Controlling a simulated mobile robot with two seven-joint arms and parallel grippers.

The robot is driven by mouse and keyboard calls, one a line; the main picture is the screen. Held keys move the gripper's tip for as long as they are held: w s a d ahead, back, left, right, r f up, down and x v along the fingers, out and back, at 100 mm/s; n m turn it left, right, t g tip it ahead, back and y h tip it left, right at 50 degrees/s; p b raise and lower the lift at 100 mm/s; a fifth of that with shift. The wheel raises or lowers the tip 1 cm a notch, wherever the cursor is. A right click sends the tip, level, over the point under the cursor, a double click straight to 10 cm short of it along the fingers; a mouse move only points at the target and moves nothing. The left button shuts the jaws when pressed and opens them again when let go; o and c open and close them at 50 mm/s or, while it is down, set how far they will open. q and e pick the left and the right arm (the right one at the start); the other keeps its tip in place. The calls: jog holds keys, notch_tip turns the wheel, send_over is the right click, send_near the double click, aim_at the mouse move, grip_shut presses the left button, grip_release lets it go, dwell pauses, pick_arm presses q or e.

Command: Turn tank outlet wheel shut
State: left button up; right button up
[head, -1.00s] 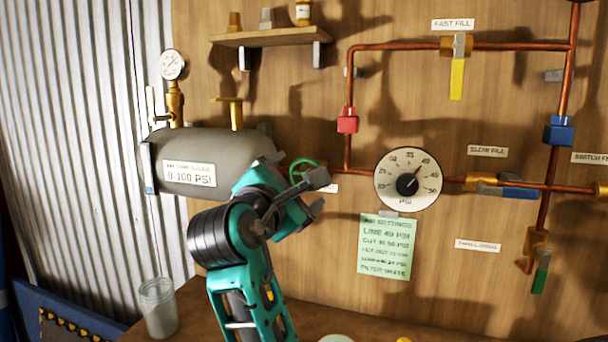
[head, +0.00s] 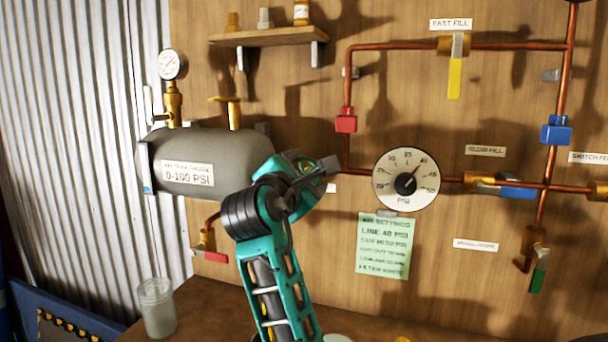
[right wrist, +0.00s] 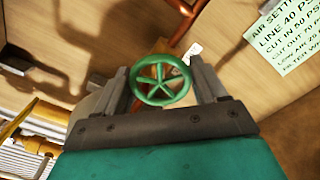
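The green five-spoked tank outlet wheel (right wrist: 160,84) shows whole in the right wrist view, between the two fingers of my right gripper (right wrist: 160,66). The fingers stand on either side of its rim and look spread; I cannot tell whether either touches it. In the head view my right gripper (head: 318,172) is at the right end of the grey tank (head: 225,150) and hides most of the wheel. My left gripper is not in view.
A large pressure dial (head: 405,180) and a green settings note (head: 383,245) are right of my gripper. A red-handled valve (head: 210,256) is below the tank. A glass jar (head: 157,308) stands on the bench. Copper pipe (head: 348,95) runs along the wall.

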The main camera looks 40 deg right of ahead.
jog(key=c, duration=0.5)
jog(key=shift+m, duration=0.3)
jog(key=shift+m+p, duration=0.95)
jog(key=shift+m, duration=0.25)
jog(key=shift+m+p, duration=0.5)
jog(key=shift+m, duration=1.4)
jog(key=o, duration=0.9)
jog(key=shift+o, duration=0.2)
